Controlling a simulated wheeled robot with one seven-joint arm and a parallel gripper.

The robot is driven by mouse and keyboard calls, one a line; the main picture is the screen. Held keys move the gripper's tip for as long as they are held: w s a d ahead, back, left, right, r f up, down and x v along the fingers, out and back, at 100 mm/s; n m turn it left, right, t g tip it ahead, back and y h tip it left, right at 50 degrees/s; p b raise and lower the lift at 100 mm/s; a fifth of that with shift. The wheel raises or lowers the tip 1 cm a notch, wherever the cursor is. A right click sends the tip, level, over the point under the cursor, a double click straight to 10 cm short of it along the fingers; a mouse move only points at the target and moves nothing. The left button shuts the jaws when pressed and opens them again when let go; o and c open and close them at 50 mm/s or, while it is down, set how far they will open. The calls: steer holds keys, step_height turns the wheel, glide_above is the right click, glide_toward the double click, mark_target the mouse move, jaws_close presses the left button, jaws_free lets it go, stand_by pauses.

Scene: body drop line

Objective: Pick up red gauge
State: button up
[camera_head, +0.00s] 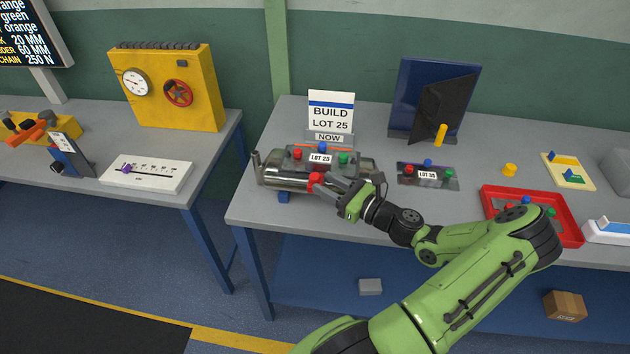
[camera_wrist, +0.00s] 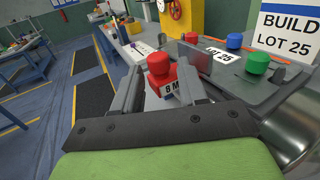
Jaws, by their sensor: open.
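The red gauge (camera_head: 315,180), a red-capped piece, sits at the front of the metal cylinder fixture (camera_head: 362,166) on the right-hand bench. In the wrist view my gripper (camera_wrist: 160,86) has gaps beside the red cap. Whether a finger touches the lower part of the gauge cannot be told.
A LOT 25 plate (camera_head: 320,159) with red, blue and green knobs lies on the fixture behind the gauge. A BUILD LOT 25 sign (camera_head: 331,112) stands behind. A LOT 35 plate (camera_head: 427,175) and a red tray (camera_head: 568,228) lie to the right. A gap separates the left bench (camera_head: 60,187).

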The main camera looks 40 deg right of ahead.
steer(key=w+a, duration=0.1)
steer(key=w, duration=0.5)
steer(key=shift+w, duration=0.15)
steer(key=shift+a, duration=0.1)
steer(key=shift+c, duration=0.5)
jaws_close()
steer(key=s+d, duration=0.3)
steer(key=s, duration=1.5)
steer(key=shift+r, duration=0.1)
steer(key=w+a+f+n+g+y, duration=0.2)
steer(key=w+a+n+y, duration=0.3)
steer(key=w+a, duration=0.6)
steer(key=w+a+f+n+g+y, duration=0.1)
steer(key=w+a+n+g+y, duration=0.1)
steer(key=a, duration=0.7)
steer(key=w+a+f+n+g+y, duration=0.1)
steer(key=w+a+n+g+y, duration=0.1)
steer(key=a, duration=0.6)
steer(key=w+g+y, duration=0.1)
steer(key=w+y, duration=0.1)
steer(key=w, duration=0.1)
steer(key=shift+a+f+y, duration=0.3)
steer(key=shift+a, duration=0.05)
